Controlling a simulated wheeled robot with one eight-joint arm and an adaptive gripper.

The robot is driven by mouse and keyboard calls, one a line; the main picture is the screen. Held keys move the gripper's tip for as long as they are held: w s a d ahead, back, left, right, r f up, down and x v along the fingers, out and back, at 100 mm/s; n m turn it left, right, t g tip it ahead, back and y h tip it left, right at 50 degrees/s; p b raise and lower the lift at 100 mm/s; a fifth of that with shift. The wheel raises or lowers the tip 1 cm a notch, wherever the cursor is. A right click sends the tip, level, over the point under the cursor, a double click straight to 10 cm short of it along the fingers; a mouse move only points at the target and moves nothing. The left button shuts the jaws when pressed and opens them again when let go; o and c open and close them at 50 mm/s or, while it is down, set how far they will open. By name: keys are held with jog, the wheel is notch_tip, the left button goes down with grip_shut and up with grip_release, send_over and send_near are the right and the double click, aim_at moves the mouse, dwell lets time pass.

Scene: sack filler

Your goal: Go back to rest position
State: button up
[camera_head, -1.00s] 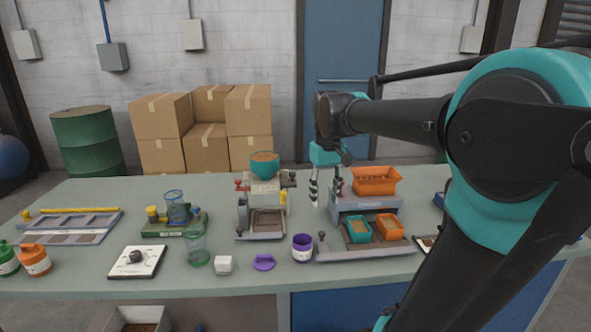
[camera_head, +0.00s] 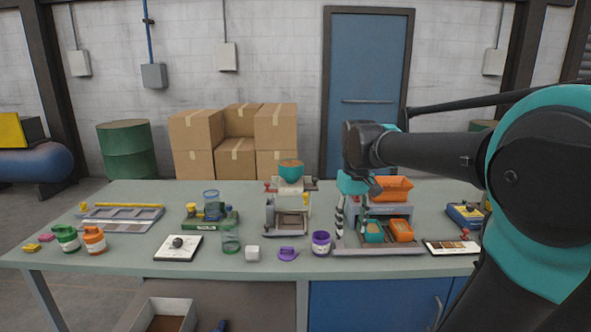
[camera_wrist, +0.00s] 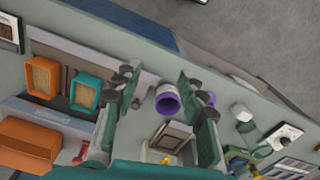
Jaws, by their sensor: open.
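My gripper (camera_head: 351,215) hangs from my arm, pointing down, in front of the grey sack filler stand (camera_head: 378,248) on the right half of the bench in the head view. In the wrist view my gripper (camera_wrist: 158,92) has its two fingers wide apart with nothing between them. A purple cup (camera_wrist: 168,99) shows in the gap between the fingers, farther off on the bench. A teal bin (camera_head: 374,232) and an orange bin (camera_head: 401,230) sit on the stand, and a larger orange hopper (camera_head: 393,188) sits above them. My gripper partly hides the stand.
The green bench (camera_head: 130,262) also bears a press with a teal bowl (camera_head: 291,170), a purple cup (camera_head: 321,243), a purple lid (camera_head: 288,254), a white cube (camera_head: 252,253) and a dial box (camera_head: 178,248). Cardboard boxes (camera_head: 235,150) and a drum (camera_head: 126,150) stand behind.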

jog(key=s+d+f+t, duration=0.1)
jog(key=s+f, duration=0.2)
jog(key=f, duration=0.4)
jog(key=s+d+f+m+t, duration=0.1)
jog(key=s+f, duration=0.3)
jog(key=f, duration=0.3)
jog(key=s+d+f+m+t, duration=0.1)
jog(key=s+d+f+t, duration=0.1)
jog(key=s+f, duration=0.2)
notch_tip(320, 180, down, 3)
jog(key=shift+s+r, duration=0.1)
jog(key=shift+s, duration=0.05)
